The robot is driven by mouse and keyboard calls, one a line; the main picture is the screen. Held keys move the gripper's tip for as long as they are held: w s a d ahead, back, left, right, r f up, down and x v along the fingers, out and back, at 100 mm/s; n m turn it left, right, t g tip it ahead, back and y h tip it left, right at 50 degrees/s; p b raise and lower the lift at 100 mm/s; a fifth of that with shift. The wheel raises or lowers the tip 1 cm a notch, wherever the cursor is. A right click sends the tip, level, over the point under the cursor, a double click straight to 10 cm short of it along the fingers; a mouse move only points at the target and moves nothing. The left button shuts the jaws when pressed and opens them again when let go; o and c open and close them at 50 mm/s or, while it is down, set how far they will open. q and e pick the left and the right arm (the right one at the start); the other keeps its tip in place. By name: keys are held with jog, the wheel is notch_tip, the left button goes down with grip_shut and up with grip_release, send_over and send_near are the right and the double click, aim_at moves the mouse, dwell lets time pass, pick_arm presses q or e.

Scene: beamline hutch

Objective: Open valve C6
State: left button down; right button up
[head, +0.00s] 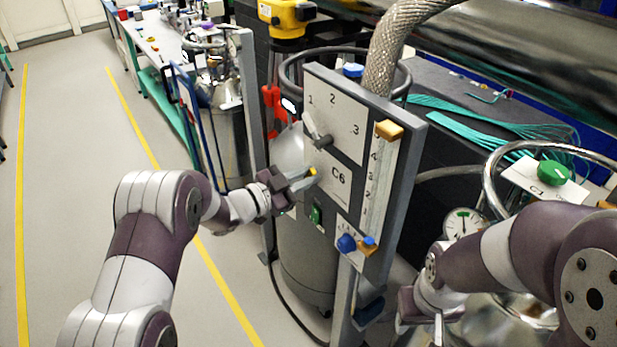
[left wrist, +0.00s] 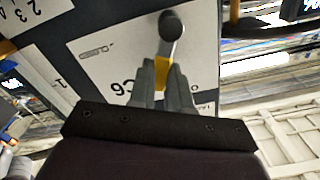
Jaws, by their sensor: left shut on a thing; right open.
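Valve C6's label plate (head: 338,176) is on the upright grey-framed panel in the middle of the head view; its lettering appears upside down in the left wrist view (left wrist: 122,87). My left gripper (head: 306,179) is at the plate's left edge, shut on a yellow handle (head: 312,171). In the left wrist view, the yellow handle (left wrist: 162,72) lies between the fingertips, and a dark round knob (left wrist: 170,25) is beyond it. The fingers hide part of the handle. My right gripper (head: 422,322) is low at right, open, partly hidden by its arm.
The panel also carries a grey lever (head: 320,141) on a 1-2-3 plate, an orange slider (head: 389,130), a green switch (head: 316,214) and a blue knob (head: 347,243). At right are a green C1 knob (head: 553,173) and a gauge (head: 464,224). The left floor is clear.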

pick_arm(q)
jog(key=n, duration=0.1)
jog(key=w+n+p, duration=0.1)
jog(key=n, duration=0.1)
jog(key=shift+a+r, duration=0.2)
jog(key=shift+a, duration=0.2)
jog(key=shift+w+a+n+p, duration=0.2)
jog(key=shift+n+p, duration=0.2)
jog(key=shift+n, duration=0.4)
jog(key=shift+f, duration=0.1)
jog(key=c, duration=1.1)
grip_release()
jog(key=shift+w, duration=0.1)
jog(key=shift+o, duration=0.2)
jog(key=b+v, duration=0.2)
jog(key=v, duration=1)
jog(key=shift+s+a, duration=0.2)
jog(key=shift+a, duration=0.15)
